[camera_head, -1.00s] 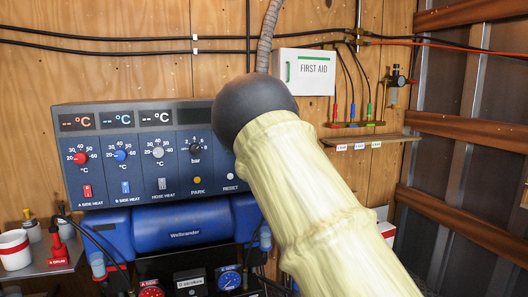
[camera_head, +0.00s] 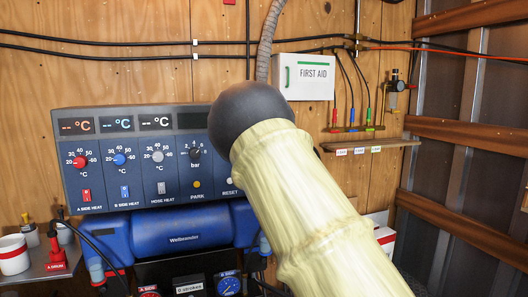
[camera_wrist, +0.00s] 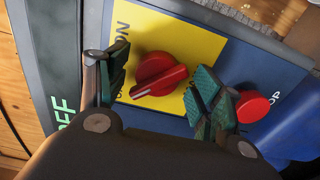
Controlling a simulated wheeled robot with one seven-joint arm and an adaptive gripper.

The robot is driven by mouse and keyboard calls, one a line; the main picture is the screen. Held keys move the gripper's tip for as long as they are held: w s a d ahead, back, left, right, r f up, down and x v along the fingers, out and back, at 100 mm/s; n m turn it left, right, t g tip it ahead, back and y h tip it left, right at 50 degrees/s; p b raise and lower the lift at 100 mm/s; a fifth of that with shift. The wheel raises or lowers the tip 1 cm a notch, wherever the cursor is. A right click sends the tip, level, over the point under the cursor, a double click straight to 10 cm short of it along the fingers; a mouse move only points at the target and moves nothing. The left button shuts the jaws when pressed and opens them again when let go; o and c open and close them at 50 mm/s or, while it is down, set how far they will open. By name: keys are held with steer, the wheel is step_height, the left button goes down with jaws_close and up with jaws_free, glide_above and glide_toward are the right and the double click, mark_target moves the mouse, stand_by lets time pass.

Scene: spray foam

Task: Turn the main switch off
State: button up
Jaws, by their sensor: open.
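The main switch (camera_wrist: 157,74) is a red rotary knob on a yellow plate (camera_wrist: 125,22) in the wrist view. Its handle lies slantwise, with a white mark toward the lower left. "ON" is printed above it on the plate; other lettering is partly covered by a finger. My gripper (camera_wrist: 162,80) is open, with one finger on each side of the knob; I cannot tell whether either touches it. In the head view, my sleeved arm hides the switch and the gripper.
A red stop button (camera_wrist: 249,106) sits close beside the right finger. Green letters show on a dark strip (camera_wrist: 66,70) at the left. The control panel (camera_head: 140,165) with several dials stands left of my arm. A first aid box (camera_head: 304,77) and a small shelf (camera_head: 370,144) are on the wall.

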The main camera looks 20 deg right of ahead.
steer(key=s, duration=0.7)
steer(key=shift+s+d, duration=0.15)
steer(key=shift+s, duration=0.1)
stand_by(0.3)
